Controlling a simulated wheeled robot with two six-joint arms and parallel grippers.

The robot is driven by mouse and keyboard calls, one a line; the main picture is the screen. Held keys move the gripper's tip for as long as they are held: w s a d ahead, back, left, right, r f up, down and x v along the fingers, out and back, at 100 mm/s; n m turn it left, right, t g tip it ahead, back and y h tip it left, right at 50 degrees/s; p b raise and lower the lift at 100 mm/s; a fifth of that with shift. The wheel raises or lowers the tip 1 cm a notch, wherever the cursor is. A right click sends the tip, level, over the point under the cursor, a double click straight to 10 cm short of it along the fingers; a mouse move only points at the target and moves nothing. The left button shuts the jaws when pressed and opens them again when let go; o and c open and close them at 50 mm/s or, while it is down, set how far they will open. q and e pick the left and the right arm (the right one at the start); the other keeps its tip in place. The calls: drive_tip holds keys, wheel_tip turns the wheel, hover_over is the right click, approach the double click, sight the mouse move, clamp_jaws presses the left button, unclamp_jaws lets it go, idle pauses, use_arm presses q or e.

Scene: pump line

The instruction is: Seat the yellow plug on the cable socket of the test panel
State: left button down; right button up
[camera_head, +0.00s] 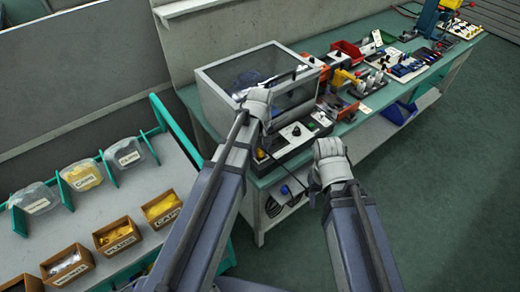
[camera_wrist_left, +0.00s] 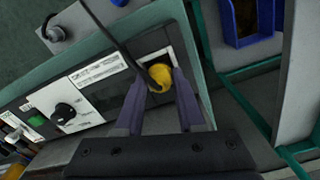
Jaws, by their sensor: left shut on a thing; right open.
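The yellow plug (camera_wrist_left: 160,76) shows between the fingertips of my left gripper (camera_wrist_left: 160,84) in the left wrist view, with a black cable (camera_wrist_left: 117,45) running from it. My left gripper is shut on the plug, in front of the dark, white-framed end of the test panel (camera_wrist_left: 95,92). The socket is hidden behind the plug, so I cannot tell whether they touch. In the head view the test panel (camera_head: 296,134) lies on the green bench, before the clear-sided box. My right gripper (camera_head: 316,192) is open and empty, beside the bench's front edge; its fingers are barely visible.
The clear-sided box (camera_head: 262,80) stands close behind the left arm. Tools and fixtures (camera_head: 345,85) crowd the green bench (camera_head: 395,98) to the right. A side table (camera_head: 110,205) at left holds labelled bins (camera_head: 119,237) and bags. The floor at right is clear.

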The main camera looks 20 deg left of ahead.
use_arm(q)
drive_tip(key=shift+f, duration=0.3)
idle(0.5)
drive_tip(key=shift+c, duration=1.4)
unclamp_jaws()
drive_tip(key=shift+r, duration=0.1)
wheel_tip(320, 180, up, 8)
drive_tip(key=p, duration=0.7)
drive_tip(key=shift+f, duration=0.25)
clamp_jaws()
